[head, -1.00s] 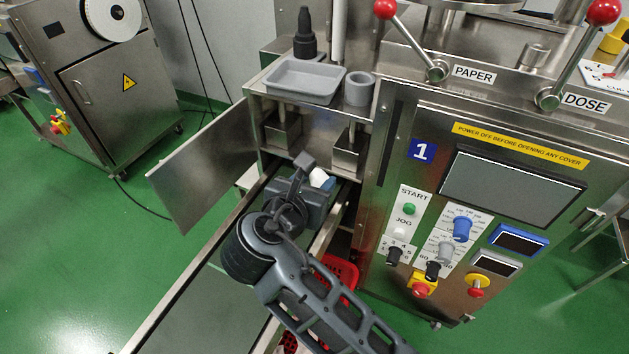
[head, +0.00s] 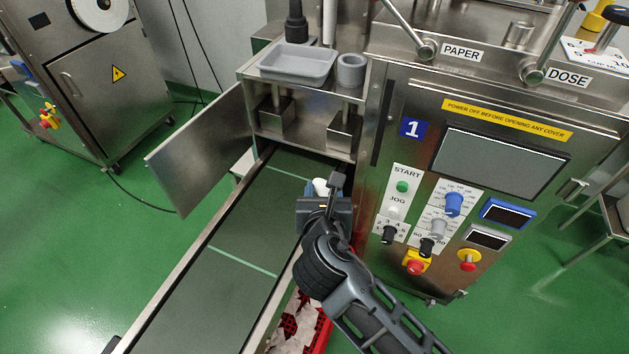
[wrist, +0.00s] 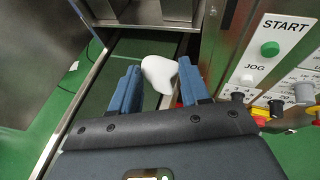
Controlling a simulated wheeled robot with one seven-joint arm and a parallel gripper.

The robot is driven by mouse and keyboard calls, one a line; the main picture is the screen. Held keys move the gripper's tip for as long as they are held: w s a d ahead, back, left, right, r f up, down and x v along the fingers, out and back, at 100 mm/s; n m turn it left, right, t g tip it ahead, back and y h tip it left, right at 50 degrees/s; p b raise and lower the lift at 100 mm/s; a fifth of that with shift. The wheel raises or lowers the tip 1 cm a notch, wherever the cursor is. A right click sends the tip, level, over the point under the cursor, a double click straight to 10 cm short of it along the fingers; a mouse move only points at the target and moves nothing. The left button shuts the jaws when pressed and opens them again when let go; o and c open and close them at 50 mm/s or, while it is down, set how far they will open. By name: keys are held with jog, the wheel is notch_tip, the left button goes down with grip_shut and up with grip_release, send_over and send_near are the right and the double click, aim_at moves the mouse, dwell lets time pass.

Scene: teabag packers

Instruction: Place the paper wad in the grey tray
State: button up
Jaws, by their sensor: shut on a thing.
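The white paper wad (wrist: 159,73) is between the blue fingers of my gripper (wrist: 161,88) in the wrist view. In the head view the wad (head: 320,186) shows as a small white patch just beyond my gripper (head: 324,190), which hides most of it. My gripper is shut on the wad and holds it over the right side of the conveyor, near the machine front. The grey tray (head: 291,75) stands on the steel shelf above the conveyor's far end, further back and left of my gripper. Its visible inside looks empty.
A grey cup (head: 351,82) stands right of the tray, and a dark bottle-like thing (head: 295,22) behind it. An open steel door (head: 199,150) juts out left. The conveyor (head: 215,255) runs below. A red crate (head: 322,333) with white scraps is below right.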

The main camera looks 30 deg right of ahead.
jog(key=s+d+f+n+t+y, duration=0.1)
jog(key=d+f+n+y, duration=0.1)
jog(key=f, duration=0.3)
jog(key=s+d+f+n+y, duration=0.2)
jog(key=d+f+n+y, duration=0.1)
jog(key=f+n+y, duration=0.1)
jog(key=shift+f+t+y, duration=0.4)
jog(key=shift+f+y, duration=0.2)
jog(key=shift+f, duration=0.25)
jog(key=shift+a, duration=0.1)
